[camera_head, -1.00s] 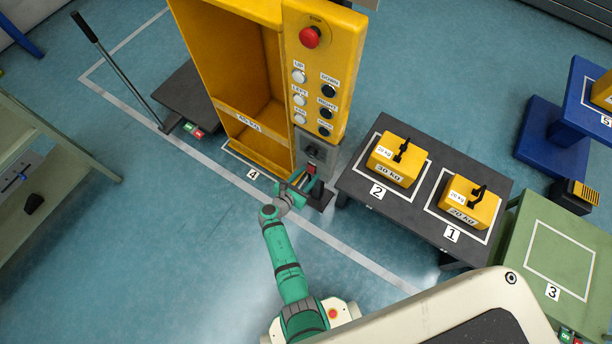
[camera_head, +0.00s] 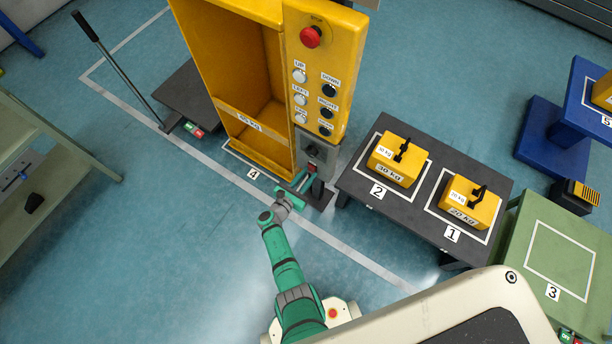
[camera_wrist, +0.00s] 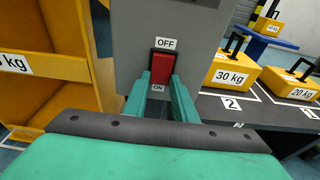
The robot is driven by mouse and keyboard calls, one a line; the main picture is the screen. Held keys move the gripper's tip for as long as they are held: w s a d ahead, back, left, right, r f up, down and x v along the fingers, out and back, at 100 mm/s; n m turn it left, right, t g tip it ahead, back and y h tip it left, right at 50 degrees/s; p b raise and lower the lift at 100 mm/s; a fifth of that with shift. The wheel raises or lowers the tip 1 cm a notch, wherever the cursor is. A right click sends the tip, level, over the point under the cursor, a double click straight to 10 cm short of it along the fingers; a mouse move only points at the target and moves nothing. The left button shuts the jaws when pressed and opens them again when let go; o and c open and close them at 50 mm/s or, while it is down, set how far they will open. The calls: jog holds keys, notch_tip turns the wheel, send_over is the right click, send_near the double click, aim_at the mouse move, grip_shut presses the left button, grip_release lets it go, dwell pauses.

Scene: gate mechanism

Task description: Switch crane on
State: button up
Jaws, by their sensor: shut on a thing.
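The crane switch (camera_wrist: 162,67) is a red rocker on a grey panel, with an OFF label (camera_wrist: 166,43) above and an ON label (camera_wrist: 158,87) below. It shows small in the head view (camera_head: 312,167), on the grey lower part (camera_head: 317,153) of the yellow control column. My green gripper (camera_wrist: 163,84) is at the lower half of the switch, one fingertip at each side, shut on it. In the head view my gripper (camera_head: 301,182) is low in front of the column. The switch's exact tilt is hard to tell.
The yellow column (camera_head: 318,70) carries a red stop button (camera_head: 310,37) and several white and black buttons. A yellow open bin (camera_head: 232,60) stands to its left. A dark table (camera_head: 405,212) with 30 kg (camera_head: 398,160) and 20 kg (camera_head: 470,201) weights is close on the right. Floor in front is clear.

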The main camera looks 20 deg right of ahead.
jog(key=shift+s+d+f+h, duration=0.15)
jog(key=shift+f+h, duration=0.1)
jog(key=shift+h, duration=0.15)
jog(key=shift+t, duration=0.3)
jog(key=o, duration=1)
jog(key=shift+o, duration=0.2)
jog(key=shift+a, duration=0.25)
jog(key=v, duration=1)
jog(key=shift+s+f, duration=0.1)
